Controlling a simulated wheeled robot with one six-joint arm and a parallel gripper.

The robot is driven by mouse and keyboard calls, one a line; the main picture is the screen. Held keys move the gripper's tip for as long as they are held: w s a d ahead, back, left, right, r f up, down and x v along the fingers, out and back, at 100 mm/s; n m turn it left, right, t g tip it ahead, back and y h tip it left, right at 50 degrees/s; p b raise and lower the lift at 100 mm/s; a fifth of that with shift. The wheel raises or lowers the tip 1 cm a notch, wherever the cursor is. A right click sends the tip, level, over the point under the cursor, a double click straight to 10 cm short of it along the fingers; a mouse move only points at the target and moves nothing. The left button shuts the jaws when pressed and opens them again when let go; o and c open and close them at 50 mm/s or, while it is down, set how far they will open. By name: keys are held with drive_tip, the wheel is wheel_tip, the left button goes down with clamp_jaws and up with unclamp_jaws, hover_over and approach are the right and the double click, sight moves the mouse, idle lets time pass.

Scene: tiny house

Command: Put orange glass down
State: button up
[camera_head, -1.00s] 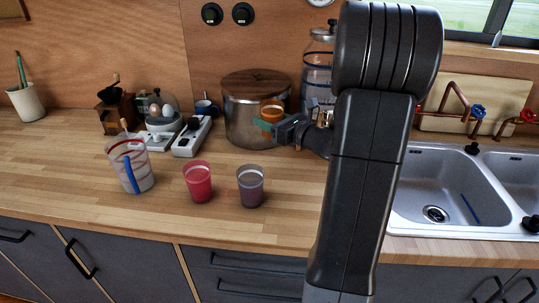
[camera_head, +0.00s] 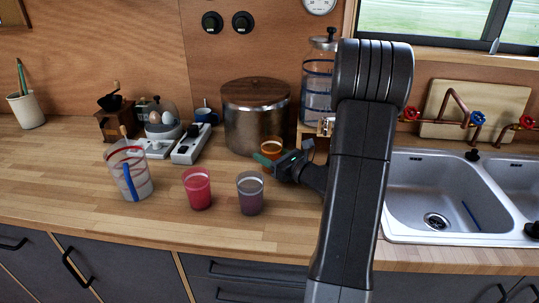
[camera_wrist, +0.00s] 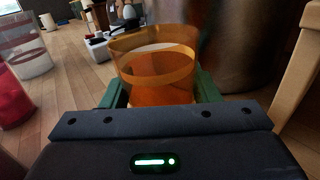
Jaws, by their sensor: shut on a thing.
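The orange glass (camera_head: 271,146) is held upright between the green fingers of my gripper (camera_head: 268,161), low over the wooden counter (camera_head: 130,214), in front of the metal pot. In the wrist view the orange glass (camera_wrist: 158,68) fills the space between the two green fingers (camera_wrist: 160,92), and its base is hidden behind the gripper body. I cannot tell whether its base touches the counter.
A red glass (camera_head: 197,188) and a greyish purple glass (camera_head: 250,193) stand in front. A striped pitcher (camera_head: 129,170) stands to the left. The metal pot (camera_head: 257,122) is close behind. The sink (camera_head: 438,190) is to the right. Bare counter lies along the front.

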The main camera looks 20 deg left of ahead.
drive_tip(key=shift+f, duration=0.25)
drive_tip(key=o, duration=1.1)
drive_tip(key=shift+r, duration=0.1)
